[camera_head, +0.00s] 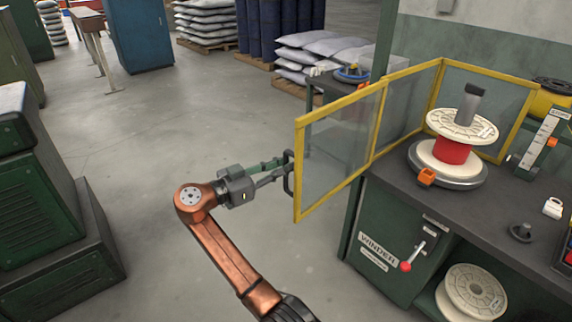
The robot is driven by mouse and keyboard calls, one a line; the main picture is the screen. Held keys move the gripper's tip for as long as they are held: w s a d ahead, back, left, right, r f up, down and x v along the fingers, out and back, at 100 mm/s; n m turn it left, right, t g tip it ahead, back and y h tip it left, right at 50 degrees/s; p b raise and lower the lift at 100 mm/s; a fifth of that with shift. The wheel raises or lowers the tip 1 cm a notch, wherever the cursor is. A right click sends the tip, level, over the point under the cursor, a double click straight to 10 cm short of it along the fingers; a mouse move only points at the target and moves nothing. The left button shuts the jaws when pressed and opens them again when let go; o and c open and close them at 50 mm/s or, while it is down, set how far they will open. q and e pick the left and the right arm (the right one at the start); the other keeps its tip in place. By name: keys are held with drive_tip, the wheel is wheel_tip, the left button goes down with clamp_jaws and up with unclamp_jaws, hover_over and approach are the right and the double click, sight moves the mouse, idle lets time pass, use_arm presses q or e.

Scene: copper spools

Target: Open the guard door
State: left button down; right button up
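The guard door (338,150) is a clear panel in a yellow frame. It juts out past the left end of the workbench, over the floor, in line with the fixed guard panel behind it. Its dark handle (288,176) is on the near left edge of the frame. A small gap shows between the fingers. I cannot tell whether they are shut on the handle or only beside it.
A red-knobbed lever (406,266) projects from the bench front. Green machinery (50,220) stands at left. Floor around the gripper is clear.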

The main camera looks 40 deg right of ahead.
drive_tip(key=a, duration=1.1)
drive_tip(key=shift+w, duration=0.4)
drive_tip(key=shift+a, duration=0.1)
